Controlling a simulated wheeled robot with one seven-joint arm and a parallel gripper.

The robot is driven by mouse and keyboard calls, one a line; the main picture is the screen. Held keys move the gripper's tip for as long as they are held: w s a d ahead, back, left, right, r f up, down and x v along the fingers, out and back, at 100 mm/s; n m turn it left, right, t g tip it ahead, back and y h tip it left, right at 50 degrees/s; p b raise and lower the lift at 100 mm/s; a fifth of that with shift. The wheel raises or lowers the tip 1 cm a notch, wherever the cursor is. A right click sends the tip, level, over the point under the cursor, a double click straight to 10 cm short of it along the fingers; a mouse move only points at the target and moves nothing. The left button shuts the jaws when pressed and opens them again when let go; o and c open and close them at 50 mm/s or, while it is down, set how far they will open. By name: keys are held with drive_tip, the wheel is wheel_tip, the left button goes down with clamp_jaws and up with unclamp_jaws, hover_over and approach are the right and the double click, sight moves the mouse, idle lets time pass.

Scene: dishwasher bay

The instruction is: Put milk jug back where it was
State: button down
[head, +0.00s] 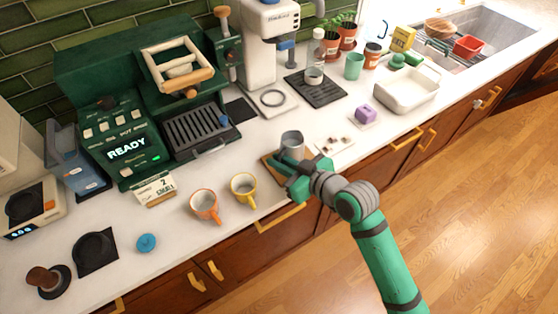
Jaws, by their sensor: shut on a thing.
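The milk jug (291,142) is a small grey metal vessel, upright near the front of the white counter. My gripper (288,165) is shut on the milk jug from the front right; its green fingers hide the jug's lower part. A brown wooden board (268,158) shows beside and behind the jug's base. I cannot tell whether the jug touches it.
Orange (204,205) and yellow (243,187) mugs stand to the left. A dark ribbed mat (326,94) bearing a metal cup (313,75) lies behind.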

drive_tip(key=c, duration=1.8)
unclamp_jaws()
drive_tip(key=v, duration=1.2)
drive_tip(key=shift+r, duration=0.15)
drive_tip(key=s+d+f+m+t+h, duration=0.25)
drive_tip(key=s+d+f+h, duration=0.25)
drive_tip(key=d+f, duration=0.5)
drive_tip(key=s+f+m+h, duration=0.3)
drive_tip(key=s+f, duration=0.5)
drive_tip(key=s, duration=0.1)
drive_tip(key=s+a+f+m+t+h, duration=0.15)
drive_tip(key=s+a, duration=0.35)
drive_tip(key=s, duration=0.5)
drive_tip(key=s+a+r+m, duration=0.1)
drive_tip(key=a, duration=0.2)
drive_tip(key=s+a+r+t, duration=0.1)
drive_tip(key=a, duration=0.2)
drive_tip(key=s+a+r+m+t, duration=0.1)
drive_tip(key=s+a, duration=0.1)
drive_tip(key=a, duration=0.2)
drive_tip(key=shift+m+h, duration=0.25)
drive_tip(key=shift+m, duration=0.05)
